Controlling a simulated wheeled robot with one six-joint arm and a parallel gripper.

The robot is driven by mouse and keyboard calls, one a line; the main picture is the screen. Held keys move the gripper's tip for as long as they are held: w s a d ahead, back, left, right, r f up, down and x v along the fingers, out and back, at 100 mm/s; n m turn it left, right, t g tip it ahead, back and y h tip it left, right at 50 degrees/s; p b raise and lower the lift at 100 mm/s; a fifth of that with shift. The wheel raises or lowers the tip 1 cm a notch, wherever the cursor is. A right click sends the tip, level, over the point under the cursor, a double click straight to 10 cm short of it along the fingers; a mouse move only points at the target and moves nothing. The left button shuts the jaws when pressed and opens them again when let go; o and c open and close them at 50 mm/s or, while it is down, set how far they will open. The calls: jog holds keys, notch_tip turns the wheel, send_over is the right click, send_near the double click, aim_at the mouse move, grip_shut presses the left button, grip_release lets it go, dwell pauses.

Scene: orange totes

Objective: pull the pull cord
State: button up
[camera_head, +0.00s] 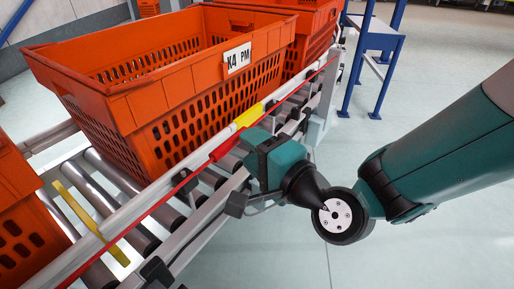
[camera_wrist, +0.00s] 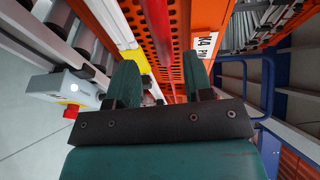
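The red pull cord (camera_head: 226,148) runs along the conveyor's near rail in the head view, in front of the orange totes. In the wrist view the cord (camera_wrist: 192,35) runs away from me, lined up with the gap between my fingers. My gripper (camera_wrist: 160,82) is open, with one finger on each side of that gap. In the head view my gripper (camera_head: 262,152) is at the rail beside the cord. I cannot tell whether the fingers touch it, and the gripper's body hides part of the rail.
An orange tote (camera_head: 150,75) with a white label sits on the roller conveyor (camera_head: 105,175), with other totes around it. A white box with a red and yellow button (camera_wrist: 75,92) is left in the wrist view. A blue frame (camera_head: 372,45) stands behind. Floor is clear at right.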

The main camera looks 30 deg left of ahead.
dwell(0.4)
jog(key=b+v, duration=1.7)
jog(key=b, duration=0.2)
jog(key=shift+s, duration=0.15)
jog(key=shift+d, duration=0.15)
